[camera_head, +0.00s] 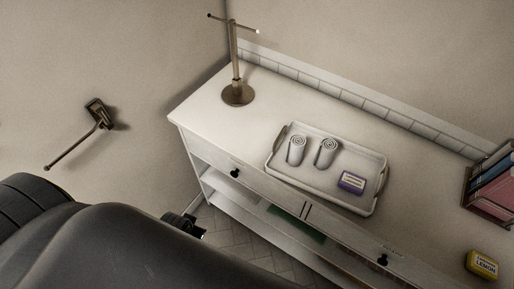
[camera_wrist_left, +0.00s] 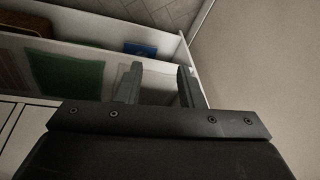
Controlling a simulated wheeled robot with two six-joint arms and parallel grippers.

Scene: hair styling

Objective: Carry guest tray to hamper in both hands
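The guest tray (camera_head: 285,178) is a white rectangular tray with raised ends, lying flat on the white counter. It carries two upright rolled towels (camera_head: 326,153) and a purple-labelled bar (camera_head: 351,183). My left gripper (camera_head: 190,224) is at the lower left, in front of the cabinet and below the counter top, well apart from the tray. In the left wrist view its two fingers (camera_wrist_left: 158,82) are spread with nothing between them, facing the cabinet shelves. My right gripper is not in view. I see no hamper.
A metal T-shaped stand (camera_head: 237,92) stands at the counter's left end. Books (camera_head: 490,185) and a yellow lemon box (camera_head: 482,265) are at the right. A bar fixture (camera_head: 98,115) is on the left wall. Open shelves hold a green item (camera_wrist_left: 65,90) and a blue one (camera_wrist_left: 140,49).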

